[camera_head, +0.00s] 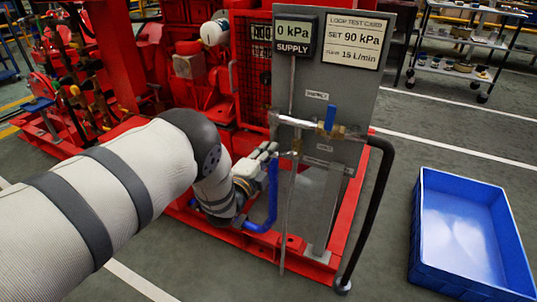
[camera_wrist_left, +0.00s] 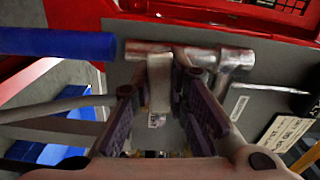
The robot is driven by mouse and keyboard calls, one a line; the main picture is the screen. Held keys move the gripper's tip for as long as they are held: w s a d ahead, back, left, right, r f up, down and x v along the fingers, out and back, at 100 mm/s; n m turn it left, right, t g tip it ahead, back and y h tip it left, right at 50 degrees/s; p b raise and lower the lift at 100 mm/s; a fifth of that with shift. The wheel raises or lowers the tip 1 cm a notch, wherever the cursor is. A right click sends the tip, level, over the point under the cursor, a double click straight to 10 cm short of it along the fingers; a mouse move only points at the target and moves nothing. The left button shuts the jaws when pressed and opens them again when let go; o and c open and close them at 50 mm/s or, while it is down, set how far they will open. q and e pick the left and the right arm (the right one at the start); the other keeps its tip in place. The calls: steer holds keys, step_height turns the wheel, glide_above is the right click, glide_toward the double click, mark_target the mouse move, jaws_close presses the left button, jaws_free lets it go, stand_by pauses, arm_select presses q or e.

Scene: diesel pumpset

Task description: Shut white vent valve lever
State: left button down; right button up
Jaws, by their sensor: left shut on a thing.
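My left gripper (camera_head: 271,150) reaches in from the left to the lower pipe branch on the grey panel (camera_head: 360,95). In the left wrist view, its two dark fingers (camera_wrist_left: 160,100) stand on either side of the white vent valve lever (camera_wrist_left: 160,82), shut on it. The lever runs away from the metal pipe fitting (camera_wrist_left: 215,57) between the fingers. In the head view the gripper and fittings hide most of the lever. The supply display (camera_head: 293,36) reads 0 kPa. My right gripper is not in view.
A blue-handled valve (camera_head: 330,117) sits on the horizontal pipe, right of the gripper. A blue hose (camera_head: 272,190) hangs close to the gripper, and a black hose (camera_head: 376,205) drops at right. A blue crate (camera_head: 425,185) stands on the floor. Red pumpset framing (camera_head: 205,75) is behind.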

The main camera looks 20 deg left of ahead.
arm_select(q)
steer(key=shift+a+r+m, duration=0.1)
steer(key=shift+r+m, duration=0.1)
steer(key=shift+m, duration=0.2)
steer(key=c, duration=1.5)
jaws_free()
steer(key=shift+s, duration=0.1)
steer(key=s, duration=1.2)
steer(key=shift+a, duration=0.2)
